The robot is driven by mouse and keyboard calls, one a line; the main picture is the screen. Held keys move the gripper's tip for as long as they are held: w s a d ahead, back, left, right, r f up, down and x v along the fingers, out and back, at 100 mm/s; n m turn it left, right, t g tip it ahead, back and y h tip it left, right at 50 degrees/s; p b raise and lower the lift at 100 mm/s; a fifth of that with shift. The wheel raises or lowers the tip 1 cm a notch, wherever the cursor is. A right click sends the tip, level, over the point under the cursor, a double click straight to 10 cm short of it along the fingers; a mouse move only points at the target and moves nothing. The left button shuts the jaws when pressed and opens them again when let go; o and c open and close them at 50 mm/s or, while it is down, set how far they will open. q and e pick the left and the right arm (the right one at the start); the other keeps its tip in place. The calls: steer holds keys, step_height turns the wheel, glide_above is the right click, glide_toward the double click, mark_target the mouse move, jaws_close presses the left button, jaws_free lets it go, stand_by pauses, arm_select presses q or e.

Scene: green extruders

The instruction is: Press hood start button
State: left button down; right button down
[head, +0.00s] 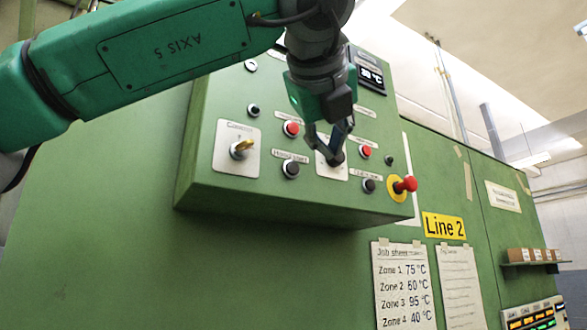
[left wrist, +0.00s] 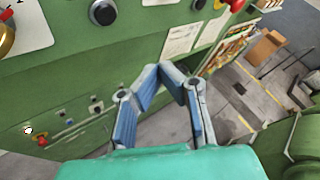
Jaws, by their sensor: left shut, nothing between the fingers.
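The hood start button (head: 291,170) is a black round button in a light ring, under a label that seems to read "Hood start", on the green control box (head: 270,205). A matching black button (left wrist: 103,12) shows at the top of the left wrist view. My left gripper (head: 333,160) is shut and empty. In the head view its fingertips overlap the white plate (head: 329,171) right of the button and partly hide it. I cannot tell if they touch the panel. In the left wrist view the blue-padded fingers (left wrist: 172,75) appear below and right of the button. My right gripper is not seen.
A red emergency stop (head: 405,185) juts out at the lower right. Another black button (head: 369,185) is beside it. Space below the box is clear.

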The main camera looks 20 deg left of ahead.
mark_target(293, 168)
arm_select(q)
steer(key=shift+w+a+p, duration=0.2)
steer(key=shift+w+a, duration=0.95)
steer(key=shift+a, duration=0.3)
steer(key=shift+w+a+p, duration=0.15)
steer(key=shift+w+a, duration=1)
steer(key=shift+a, duration=0.3)
steer(key=shift+d, duration=0.15)
steer(key=shift+w+a, duration=0.2)
steer(key=shift+a, duration=0.2)
steer(key=shift+w+a+r, duration=0.1)
steer(key=shift+w+a, duration=0.1)
steer(key=shift+a, duration=0.1)
steer(key=shift+s+d, duration=0.1)
steer(key=shift+d, duration=0.05)
steer(key=shift+s+d+b, duration=0.4)
steer(key=shift+d+b, duration=0.05)
steer(key=shift+d, duration=0.05)
